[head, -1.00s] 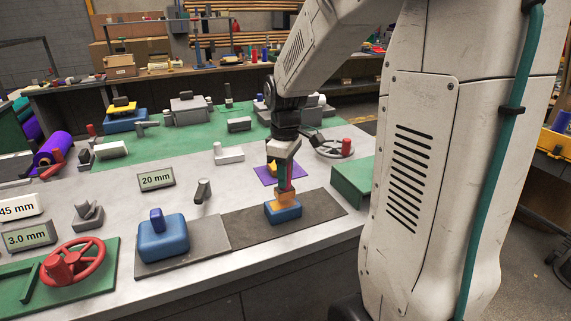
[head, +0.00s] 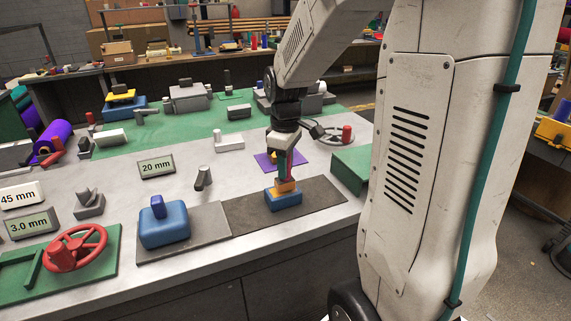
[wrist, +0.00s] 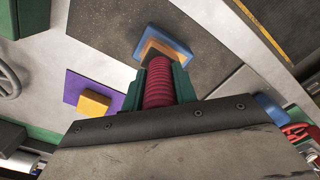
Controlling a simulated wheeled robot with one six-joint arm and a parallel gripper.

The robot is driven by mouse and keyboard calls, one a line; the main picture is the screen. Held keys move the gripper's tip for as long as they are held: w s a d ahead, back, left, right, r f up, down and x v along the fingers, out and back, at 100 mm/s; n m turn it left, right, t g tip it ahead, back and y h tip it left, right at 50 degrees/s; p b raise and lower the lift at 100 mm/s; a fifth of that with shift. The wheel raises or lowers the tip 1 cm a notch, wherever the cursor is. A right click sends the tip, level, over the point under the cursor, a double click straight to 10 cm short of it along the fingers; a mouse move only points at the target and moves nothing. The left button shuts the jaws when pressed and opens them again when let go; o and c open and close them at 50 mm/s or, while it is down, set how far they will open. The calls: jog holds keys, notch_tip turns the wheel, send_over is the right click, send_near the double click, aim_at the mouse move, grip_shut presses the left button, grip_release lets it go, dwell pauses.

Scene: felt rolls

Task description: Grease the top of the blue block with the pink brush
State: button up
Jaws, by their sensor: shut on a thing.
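The blue block (head: 284,201) sits on a dark mat near the front edge of the bench. It also shows in the wrist view (wrist: 178,48), partly hidden behind the brush. My gripper (head: 285,172) is over the block and shut on the pink brush, whose ribbed crimson-pink handle (wrist: 160,85) stands between the green fingers in the wrist view. The brush's orange lower part (head: 284,187) is at the block's top and looks to be touching it. Any grease on the top is too small to tell.
A larger blue body with a handle (head: 164,225) stands on a grey plate to the left. A purple sheet (head: 265,161) with a yellow-orange piece lies behind the block. A green box (head: 351,168) is to the right, and a red handwheel (head: 75,248) at the left.

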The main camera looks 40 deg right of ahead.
jog(key=shift+f, duration=0.35)
jog(key=shift+s+d+r, duration=0.1)
jog(key=shift+s+d, duration=0.1)
jog(key=shift+d, duration=0.4)
jog(key=shift+s+d+r, duration=0.1)
jog(key=shift+s+d, duration=0.05)
jog(key=shift+d, duration=0.4)
jog(key=shift+a+f, duration=0.1)
jog(key=shift+w+a+f, duration=0.1)
jog(key=shift+w+a, duration=0.05)
jog(key=shift+a, duration=0.4)
jog(key=shift+w+a+f, duration=0.1)
jog(key=shift+w+a, duration=0.05)
jog(key=shift+a, duration=0.35)
